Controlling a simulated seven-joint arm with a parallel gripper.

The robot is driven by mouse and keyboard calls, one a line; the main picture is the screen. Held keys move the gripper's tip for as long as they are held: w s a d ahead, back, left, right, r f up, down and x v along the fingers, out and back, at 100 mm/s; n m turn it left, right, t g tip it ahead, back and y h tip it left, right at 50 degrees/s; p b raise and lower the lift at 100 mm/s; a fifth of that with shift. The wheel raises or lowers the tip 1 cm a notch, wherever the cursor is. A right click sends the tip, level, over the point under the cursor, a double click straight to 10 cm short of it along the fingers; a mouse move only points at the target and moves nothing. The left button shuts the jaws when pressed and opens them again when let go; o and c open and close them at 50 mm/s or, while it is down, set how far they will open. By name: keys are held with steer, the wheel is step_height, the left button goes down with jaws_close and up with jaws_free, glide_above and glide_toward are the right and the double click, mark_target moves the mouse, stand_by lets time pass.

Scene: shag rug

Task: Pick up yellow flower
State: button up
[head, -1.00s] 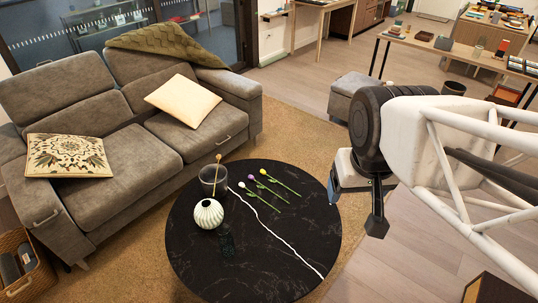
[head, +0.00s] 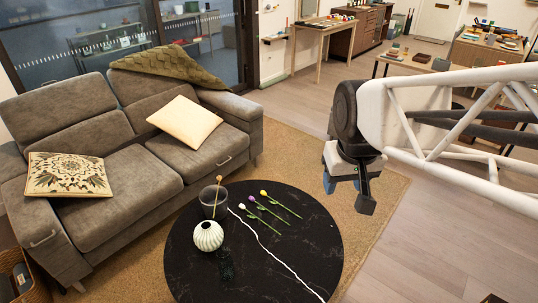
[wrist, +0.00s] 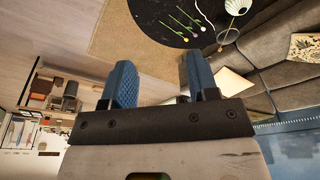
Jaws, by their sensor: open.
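Three flowers lie side by side on the round black table (head: 290,235). The yellow flower (head: 279,203) is the farthest back and right, with its yellow head at the left end of a green stem. A purple flower (head: 266,211) and a white flower (head: 257,219) lie in front of it. In the wrist view the flowers show near the top, the yellow flower (wrist: 173,31) at their left. My gripper (head: 347,190) is open and empty, raised to the right of the table and apart from the flowers. Its two blue fingers (wrist: 157,80) are spread in the wrist view.
A dark glass pot (head: 208,199) holding a stick-like stem, a ribbed white vase (head: 208,236) and a dark glass (head: 225,264) stand left of the flowers. A grey sofa (head: 130,190) is behind. The table's right side is clear.

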steer(key=w+n, duration=0.1)
steer(key=w, duration=1.1)
steer(key=n+g, duration=0.2)
steer(key=n, duration=0.5)
glide_above(267, 195)
steer(key=f, duration=5.7)
steer(key=shift+s+d+f, duration=0.1)
steer(key=shift+s+f, duration=0.1)
steer(key=shift+f, duration=0.3)
steer(key=shift+f, duration=0.1)
steer(key=shift+f, duration=1.2)
